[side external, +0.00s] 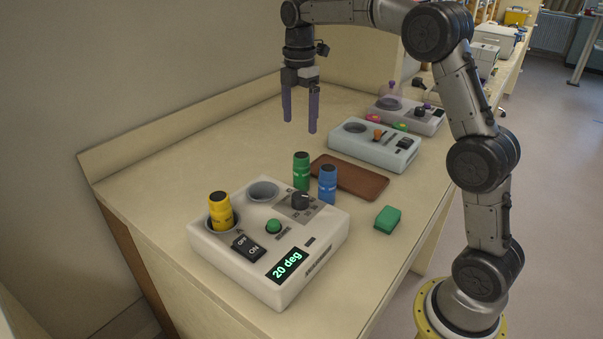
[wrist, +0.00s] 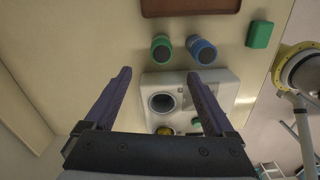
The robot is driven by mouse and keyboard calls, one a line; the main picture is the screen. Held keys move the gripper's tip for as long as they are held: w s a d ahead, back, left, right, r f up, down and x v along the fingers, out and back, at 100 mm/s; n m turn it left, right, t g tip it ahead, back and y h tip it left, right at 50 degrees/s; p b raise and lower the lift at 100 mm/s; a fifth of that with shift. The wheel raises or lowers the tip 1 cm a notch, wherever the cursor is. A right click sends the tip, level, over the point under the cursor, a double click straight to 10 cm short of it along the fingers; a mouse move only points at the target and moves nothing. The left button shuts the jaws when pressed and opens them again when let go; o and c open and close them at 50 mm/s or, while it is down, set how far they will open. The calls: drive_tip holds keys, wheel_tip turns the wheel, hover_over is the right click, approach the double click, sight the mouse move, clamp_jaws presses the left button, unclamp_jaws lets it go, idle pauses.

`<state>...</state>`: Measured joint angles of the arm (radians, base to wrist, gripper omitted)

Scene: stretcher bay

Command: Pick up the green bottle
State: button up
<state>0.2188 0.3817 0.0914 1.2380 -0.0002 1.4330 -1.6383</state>
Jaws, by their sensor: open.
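The green bottle (side external: 301,171) stands upright on the counter just behind the white device, with a dark cap. In the wrist view the green bottle (wrist: 161,48) shows from above, beyond the fingertips and between their lines. My gripper (side external: 300,130) is open and empty, pointing down, well above the counter. In the wrist view its two purple fingers (wrist: 160,74) are wide apart with nothing between them.
A blue bottle (side external: 327,184) stands close right of the green one. A brown tray (side external: 349,177) lies behind them. The white device (side external: 234,263) holds a yellow bottle (side external: 220,211). A green block (side external: 387,219) lies right. Other devices (side external: 375,146) stand farther back. The counter's left is clear.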

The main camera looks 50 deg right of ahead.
sight(302, 155)
wheel_tip(302, 155, down, 14)
drive_tip(key=shift+s+d+r, duration=0.15)
drive_tip(key=shift+r, duration=0.05)
idle(0.4)
drive_tip(key=shift+c, duration=0.3)
drive_tip(key=shift+r, duration=0.1)
clamp_jaws()
